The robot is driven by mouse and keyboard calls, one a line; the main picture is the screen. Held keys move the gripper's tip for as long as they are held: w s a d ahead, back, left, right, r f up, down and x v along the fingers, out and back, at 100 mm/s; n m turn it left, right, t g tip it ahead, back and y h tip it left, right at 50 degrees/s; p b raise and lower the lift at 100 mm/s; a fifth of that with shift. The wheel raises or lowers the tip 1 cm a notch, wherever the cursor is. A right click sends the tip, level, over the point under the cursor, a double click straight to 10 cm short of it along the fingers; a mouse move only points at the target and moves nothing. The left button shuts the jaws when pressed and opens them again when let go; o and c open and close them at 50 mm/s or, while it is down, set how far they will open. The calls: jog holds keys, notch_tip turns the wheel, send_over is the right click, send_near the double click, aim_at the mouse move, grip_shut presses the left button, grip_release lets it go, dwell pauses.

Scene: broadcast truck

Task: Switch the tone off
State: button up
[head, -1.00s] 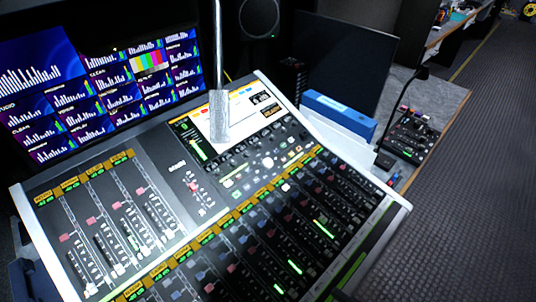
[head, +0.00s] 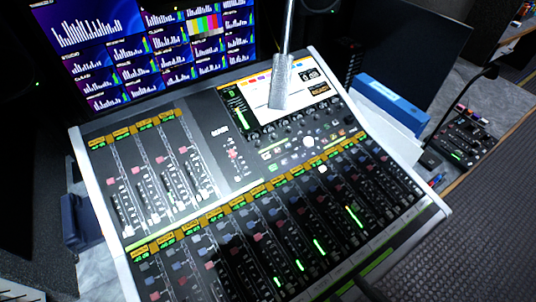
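The audio mixing console (head: 75,160) fills the middle of the head view, tilted in the picture. It has fader banks, orange channel strips and a lit screen (head: 245,93) at its upper part. Rows of knobs and small coloured buttons (head: 300,147) lie below the screen. Several green level bars are lit among the lower faders. No label for the tone is legible, so I cannot tell which control it is or whether it is on.
A grey cylinder on a thin rod (head: 281,80) stands before the screen and hides part of it. Behind is a monitor wall (head: 150,45) with meters and colour bars. A blue box (head: 392,103), papers and a small control box (head: 468,140) lie at the right.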

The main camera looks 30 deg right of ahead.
grip_shut()
dwell(1.9)
